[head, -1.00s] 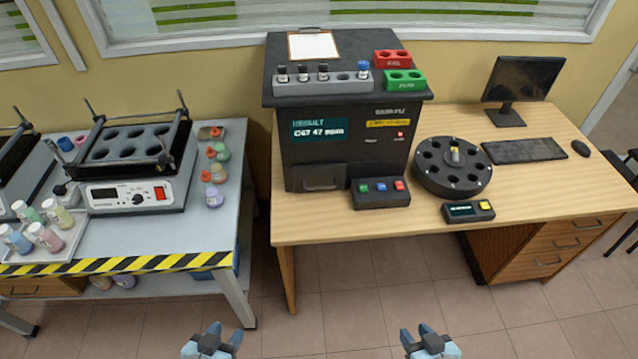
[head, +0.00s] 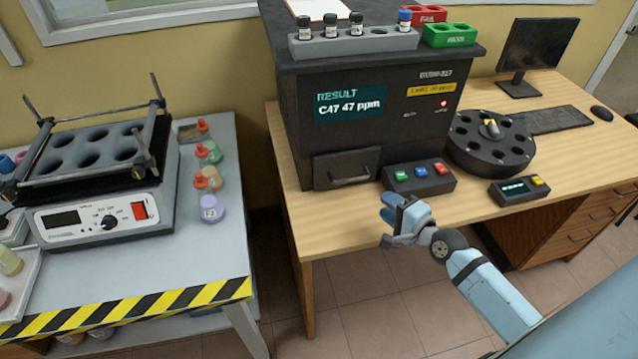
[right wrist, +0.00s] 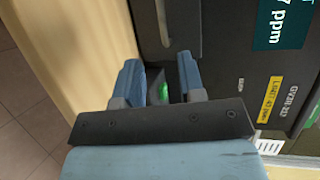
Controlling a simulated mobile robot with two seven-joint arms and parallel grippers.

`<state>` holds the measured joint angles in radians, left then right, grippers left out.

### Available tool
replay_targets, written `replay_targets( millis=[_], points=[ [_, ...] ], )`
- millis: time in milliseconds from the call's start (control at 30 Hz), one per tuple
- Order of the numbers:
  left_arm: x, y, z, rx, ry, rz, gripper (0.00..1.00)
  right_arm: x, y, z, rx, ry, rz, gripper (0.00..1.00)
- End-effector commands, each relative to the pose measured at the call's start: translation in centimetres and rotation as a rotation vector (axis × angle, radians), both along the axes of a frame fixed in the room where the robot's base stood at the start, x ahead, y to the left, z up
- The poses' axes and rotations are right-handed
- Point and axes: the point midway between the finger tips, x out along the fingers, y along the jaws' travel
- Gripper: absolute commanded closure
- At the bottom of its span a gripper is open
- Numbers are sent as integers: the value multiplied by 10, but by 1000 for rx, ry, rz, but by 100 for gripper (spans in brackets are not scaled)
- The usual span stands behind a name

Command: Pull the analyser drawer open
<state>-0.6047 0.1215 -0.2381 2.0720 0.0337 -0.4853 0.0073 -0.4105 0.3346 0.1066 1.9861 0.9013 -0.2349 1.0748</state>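The dark analyser (head: 385,115) stands on the wooden desk with its screen reading "RESULT C47 47 ppm". Its drawer (head: 338,168), with a grey bar handle (head: 349,179), is at the lower left of its front and looks closed. My right gripper (head: 391,218) is in front of the desk edge, below and right of the handle, apart from it. In the right wrist view the right gripper's fingers (right wrist: 158,85) are spread and empty, with the drawer handle (right wrist: 162,22) ahead of them. My left gripper is not in view.
A button box (head: 420,176) with green, blue and red buttons sits right of the drawer. Beyond it are a round carousel (head: 488,150) and a small display unit (head: 519,190). Vials stand in a grey rack (head: 355,42) on top. The desk front is bare.

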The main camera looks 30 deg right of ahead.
Motion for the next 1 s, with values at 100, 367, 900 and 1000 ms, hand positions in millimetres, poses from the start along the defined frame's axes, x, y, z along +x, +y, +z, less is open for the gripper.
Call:
replay_targets(
  millis=[100, 367, 900, 1000],
  points=[
    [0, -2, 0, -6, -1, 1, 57, 8, -1, 0, 15, -3, -5, 64],
    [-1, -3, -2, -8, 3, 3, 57, 53, 7, -8, 13, -5, -5, 64],
    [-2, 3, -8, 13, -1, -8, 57, 132, 20, -24, 10, 0, -3, 64],
    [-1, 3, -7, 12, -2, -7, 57, 134, 21, -24, 9, -1, -3, 64]
  ],
)
